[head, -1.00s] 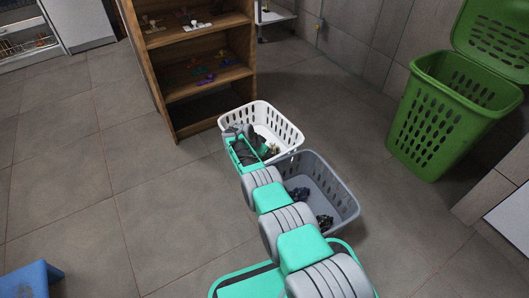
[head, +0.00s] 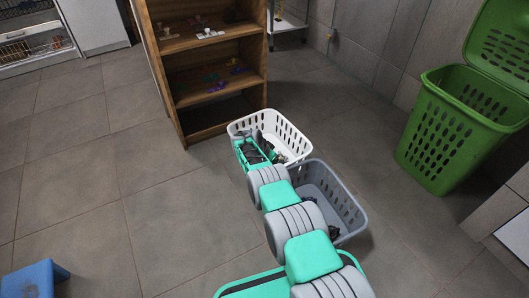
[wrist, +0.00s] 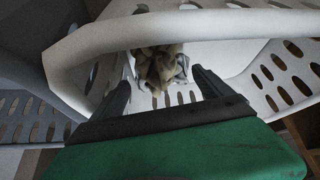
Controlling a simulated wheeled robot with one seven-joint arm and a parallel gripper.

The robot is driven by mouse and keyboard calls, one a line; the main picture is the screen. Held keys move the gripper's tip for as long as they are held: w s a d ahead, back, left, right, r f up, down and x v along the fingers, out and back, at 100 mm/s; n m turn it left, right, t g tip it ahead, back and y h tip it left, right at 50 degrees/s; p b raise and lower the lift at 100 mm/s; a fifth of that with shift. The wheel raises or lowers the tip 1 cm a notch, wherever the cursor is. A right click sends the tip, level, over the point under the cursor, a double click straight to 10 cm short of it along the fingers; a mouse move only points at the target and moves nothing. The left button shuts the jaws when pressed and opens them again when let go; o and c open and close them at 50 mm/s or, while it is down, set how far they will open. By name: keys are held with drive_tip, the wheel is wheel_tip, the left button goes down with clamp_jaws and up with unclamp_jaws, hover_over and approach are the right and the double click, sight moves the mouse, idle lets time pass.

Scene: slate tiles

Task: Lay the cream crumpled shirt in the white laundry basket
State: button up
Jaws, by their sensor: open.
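The white laundry basket (head: 290,128) stands on the floor in front of the wooden shelf. My gripper (head: 257,138) is at the basket's left side, partly over its opening. In the wrist view my gripper (wrist: 161,80) is open, its two dark fingers apart with nothing held between them. A cream crumpled cloth (wrist: 158,66), seemingly the shirt, shows beyond the fingertips, apart from them. It appears to lie inside the white basket, whose pale rim (wrist: 180,27) crosses the wrist view. Part of the cloth is hidden by the rim. In the head view my arm hides much of the basket's inside.
A grey basket (head: 347,200) stands right beside the white one, under my arm. A green lidded hamper (head: 440,140) stands at the right wall. The wooden shelf (head: 205,45) rises behind. A blue stool (head: 35,279) is at the lower left.

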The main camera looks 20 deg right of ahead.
drive_tip(key=s+a+r+n+y+p, duration=0.1)
drive_tip(key=s+a+r+p, duration=0.15)
drive_tip(key=r, duration=0.65)
drive_tip(key=s+a+r+n+p, duration=0.1)
drive_tip(key=a+r+p, duration=0.15)
drive_tip(key=r, duration=0.65)
drive_tip(key=s+a+r+n+y+p, duration=0.1)
drive_tip(key=s+a+r, duration=0.15)
drive_tip(key=r, duration=0.65)
drive_tip(key=s+a+r+n+y, duration=0.1)
drive_tip(key=s+a+r+n, duration=0.15)
drive_tip(key=s+r, duration=0.65)
drive_tip(key=s+a+r+n+y, duration=0.1)
drive_tip(key=s+a+r+n, duration=0.1)
drive_tip(key=s, duration=1.1)
drive_tip(key=s+a+r+n+y, duration=0.1)
drive_tip(key=s+r+n, duration=0.3)
drive_tip(key=s, duration=0.9)
drive_tip(key=shift+s+a+r+n+g+y, duration=0.25)
drive_tip(key=shift+s+a+n+g+y, duration=0.1)
drive_tip(key=shift+a+n, duration=0.25)
